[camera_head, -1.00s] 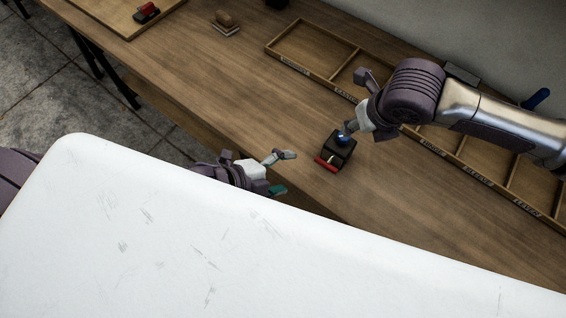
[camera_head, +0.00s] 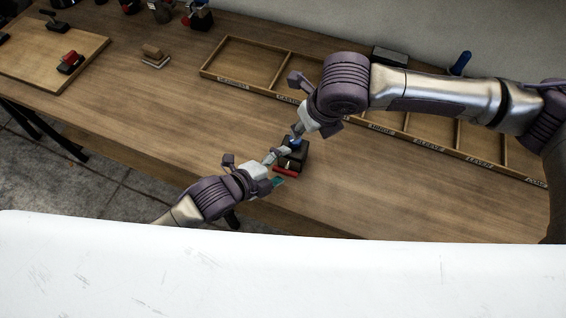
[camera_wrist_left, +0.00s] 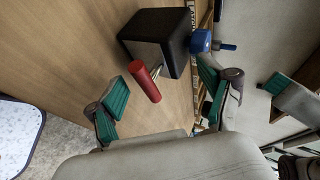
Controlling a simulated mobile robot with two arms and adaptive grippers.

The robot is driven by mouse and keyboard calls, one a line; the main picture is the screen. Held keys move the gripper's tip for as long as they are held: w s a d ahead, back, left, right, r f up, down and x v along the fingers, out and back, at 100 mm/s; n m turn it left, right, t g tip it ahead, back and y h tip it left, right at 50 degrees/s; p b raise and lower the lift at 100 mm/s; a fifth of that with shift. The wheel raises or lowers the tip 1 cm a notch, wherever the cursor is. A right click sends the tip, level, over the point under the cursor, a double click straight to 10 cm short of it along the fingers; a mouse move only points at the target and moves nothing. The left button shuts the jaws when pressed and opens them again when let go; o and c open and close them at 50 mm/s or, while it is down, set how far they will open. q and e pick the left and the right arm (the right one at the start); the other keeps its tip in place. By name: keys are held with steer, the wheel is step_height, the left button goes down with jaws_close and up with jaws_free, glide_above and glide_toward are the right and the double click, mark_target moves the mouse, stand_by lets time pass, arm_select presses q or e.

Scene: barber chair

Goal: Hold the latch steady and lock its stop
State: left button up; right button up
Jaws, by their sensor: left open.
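The latch is a black block (camera_head: 296,155) with a red handle (camera_head: 284,171) on its near side and a blue knob (camera_head: 295,141) on its far side. It sits on the wooden bench. My left gripper (camera_head: 275,169) is open at the latch's near left side. In the left wrist view, its green-padded fingers (camera_wrist_left: 163,88) are spread, with the red handle (camera_wrist_left: 145,82) and block (camera_wrist_left: 158,38) ahead between them; contact is unclear. My right gripper (camera_head: 298,131) has its fingertips at the blue knob, which also shows in the wrist view (camera_wrist_left: 201,41). Its grip is unclear.
A divided wooden tray (camera_head: 240,85) with labelled compartments runs along the back. A board (camera_head: 40,65) bears a red-handled piece (camera_head: 70,62) at the left. A stamp-like block (camera_head: 154,53) lies near it. A white surface (camera_head: 300,280) fills the foreground.

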arm_select(q)
steer(key=shift+x, duration=0.8)
